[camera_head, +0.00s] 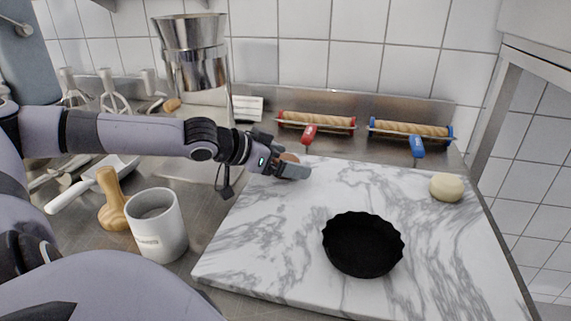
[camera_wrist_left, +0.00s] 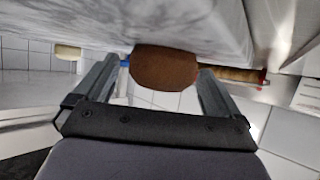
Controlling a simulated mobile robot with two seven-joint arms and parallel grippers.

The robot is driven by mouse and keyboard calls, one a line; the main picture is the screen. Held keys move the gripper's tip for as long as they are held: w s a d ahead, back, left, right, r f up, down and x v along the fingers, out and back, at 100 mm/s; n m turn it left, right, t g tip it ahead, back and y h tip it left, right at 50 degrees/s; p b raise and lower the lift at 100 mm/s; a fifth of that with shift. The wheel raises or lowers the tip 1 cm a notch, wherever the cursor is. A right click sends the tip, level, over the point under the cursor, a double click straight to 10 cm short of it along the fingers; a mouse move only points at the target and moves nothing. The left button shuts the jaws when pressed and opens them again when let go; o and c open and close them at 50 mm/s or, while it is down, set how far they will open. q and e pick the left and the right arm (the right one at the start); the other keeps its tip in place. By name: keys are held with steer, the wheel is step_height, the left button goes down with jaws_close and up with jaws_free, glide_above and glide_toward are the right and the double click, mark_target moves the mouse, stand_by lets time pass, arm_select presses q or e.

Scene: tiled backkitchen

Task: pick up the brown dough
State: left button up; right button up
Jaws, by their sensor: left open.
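The brown dough (camera_head: 289,158) is a small round lump at the back left of the marble board (camera_head: 290,225), mostly hidden by my left gripper in the head view. My left gripper (camera_head: 297,165) is open, with its fingers at the dough. My right gripper is not in view.
A black fluted pan (camera_head: 362,245) and a pale dough ball (camera_head: 446,187) sit on the board. Red-handled (camera_head: 316,122) and blue-handled (camera_head: 411,130) rolling pins lie behind it. A white mug (camera_head: 157,225) and wooden pestle (camera_head: 112,200) stand left.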

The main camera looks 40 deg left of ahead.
arm_select(q)
steer(key=c, duration=1.1)
steer(key=shift+r, duration=0.1)
